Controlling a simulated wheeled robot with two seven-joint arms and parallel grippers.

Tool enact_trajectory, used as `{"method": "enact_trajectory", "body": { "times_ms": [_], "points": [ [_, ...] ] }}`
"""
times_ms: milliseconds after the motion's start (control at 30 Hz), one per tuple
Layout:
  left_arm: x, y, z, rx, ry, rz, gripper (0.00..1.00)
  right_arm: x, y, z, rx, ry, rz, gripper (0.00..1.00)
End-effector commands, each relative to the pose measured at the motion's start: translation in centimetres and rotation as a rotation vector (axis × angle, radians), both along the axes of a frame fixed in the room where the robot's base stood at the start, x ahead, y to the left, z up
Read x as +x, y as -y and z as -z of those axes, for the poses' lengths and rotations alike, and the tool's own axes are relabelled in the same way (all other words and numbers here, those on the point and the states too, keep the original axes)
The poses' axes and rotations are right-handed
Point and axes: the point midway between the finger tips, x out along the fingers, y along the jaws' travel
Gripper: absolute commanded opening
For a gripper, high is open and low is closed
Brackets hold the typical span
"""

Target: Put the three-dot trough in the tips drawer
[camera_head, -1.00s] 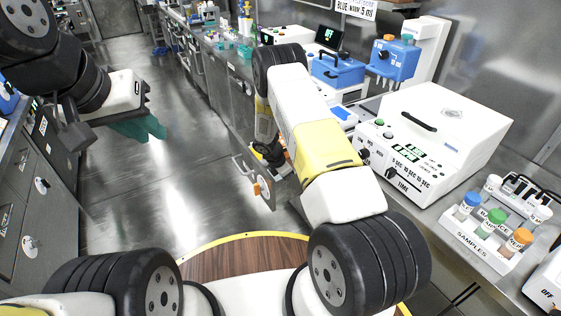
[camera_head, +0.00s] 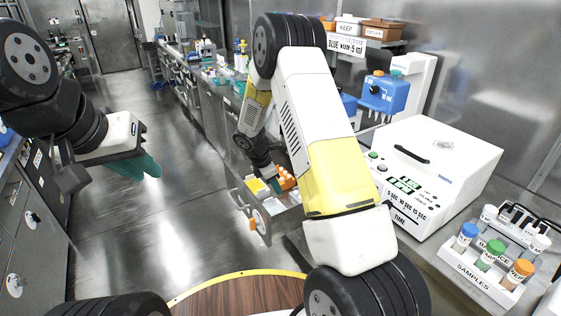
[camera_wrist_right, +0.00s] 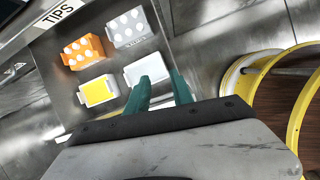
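In the right wrist view an open drawer labelled TIPS (camera_wrist_right: 58,15) holds a plain white trough (camera_wrist_right: 147,66) in its near right part. My right gripper (camera_wrist_right: 160,78) has its teal fingers apart at this trough's near right end, overlapping its edge. I cannot tell if they grip it or stand clear, and no dots show on it. In the head view the drawer (camera_head: 262,215) stands open under my right arm, which hides most of the right gripper. My left gripper (camera_head: 147,165) hangs over the floor at left, its finger gap unclear, with nothing visible in it.
The drawer also holds an orange rack (camera_wrist_right: 83,52), a white dotted rack (camera_wrist_right: 128,27) and a yellow-topped box (camera_wrist_right: 98,90). A white timer machine (camera_head: 435,170) and a SAMPLES rack (camera_head: 480,270) stand on the right counter. The aisle floor is clear.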

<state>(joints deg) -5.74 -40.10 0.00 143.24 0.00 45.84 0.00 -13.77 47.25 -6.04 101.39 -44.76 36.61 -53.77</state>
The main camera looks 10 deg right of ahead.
Motion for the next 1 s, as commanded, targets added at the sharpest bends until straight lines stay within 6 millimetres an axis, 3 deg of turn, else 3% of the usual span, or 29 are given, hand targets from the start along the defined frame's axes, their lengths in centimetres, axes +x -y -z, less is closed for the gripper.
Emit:
{"method": "enact_trajectory", "body": {
  "times_ms": [33, 200, 367, 500, 700, 900, 1000],
  "points": [
    [0.0, 0.0, 0.0, 0.0, 0.0, 0.0, 0.2, -0.3, 0.4, -3.2, 0.035, 0.043, 0.076, 0.28],
    [0.0, 0.0, 0.0, 0.0, 0.0, 0.0, 0.2, -3.7, 1.4, -12.5, 0.178, 0.168, 0.384, 0.28],
    [0.0, 0.0, 0.0, 0.0, 0.0, 0.0, 0.2, -8.5, 1.9, -19.9, 0.328, 0.266, 0.663, 0.28],
    [0.0, 0.0, 0.0, 0.0, 0.0, 0.0, 0.2, -13.4, 2.1, -25.1, 0.469, 0.335, 0.895, 0.28],
    [0.0, 0.0, 0.0, 0.0, 0.0, 0.0, 0.2, -21.2, 1.7, -30.2, 0.683, 0.4, 1.204, 0.28],
    [0.0, 0.0, 0.0, 0.0, 0.0, 0.0, 0.2, -27.6, 0.6, -32.4, 0.873, 0.418, 1.446, 0.28],
    [0.0, 0.0, 0.0, 0.0, 0.0, 0.0, 0.2, -29.5, 0.2, -32.7, 0.931, 0.416, 1.518, 0.28]
  ]
}}
